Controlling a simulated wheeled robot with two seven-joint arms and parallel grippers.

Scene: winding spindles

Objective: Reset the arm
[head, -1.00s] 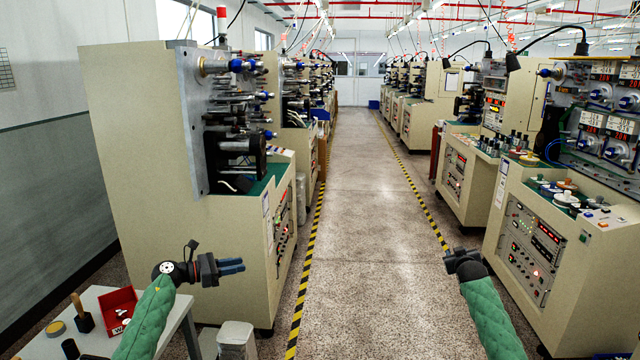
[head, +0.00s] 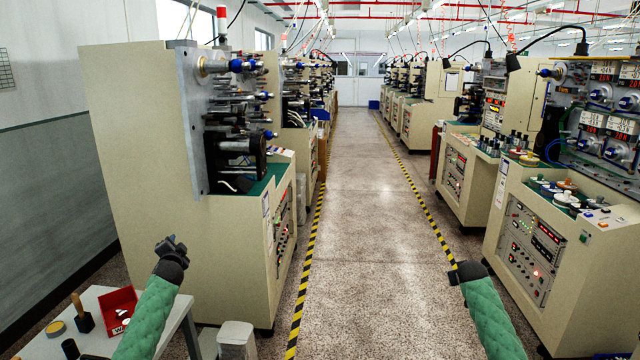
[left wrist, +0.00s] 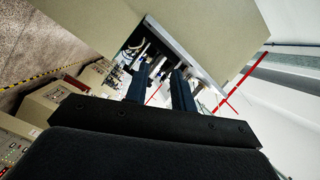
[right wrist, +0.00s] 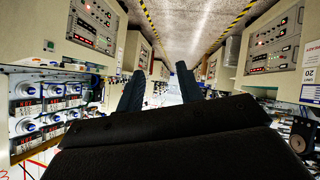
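My left gripper (head: 172,246) is raised above the small white table at the lower left of the head view, in front of the near left machine. In the left wrist view its two dark fingers (left wrist: 168,88) stand apart with nothing between them. My right arm reaches in at the lower right of the head view, over the aisle's right side; its fingers are hidden there. In the right wrist view the right gripper's fingers (right wrist: 157,92) are spread apart with nothing between them.
A winding machine (head: 140,150) stands close on the left and another machine (head: 545,240) on the right. The white table (head: 180,310) holds a red bin (head: 122,303). A grey-white bin (head: 236,340) stands beside it. The aisle (head: 365,230) between the striped lines is clear.

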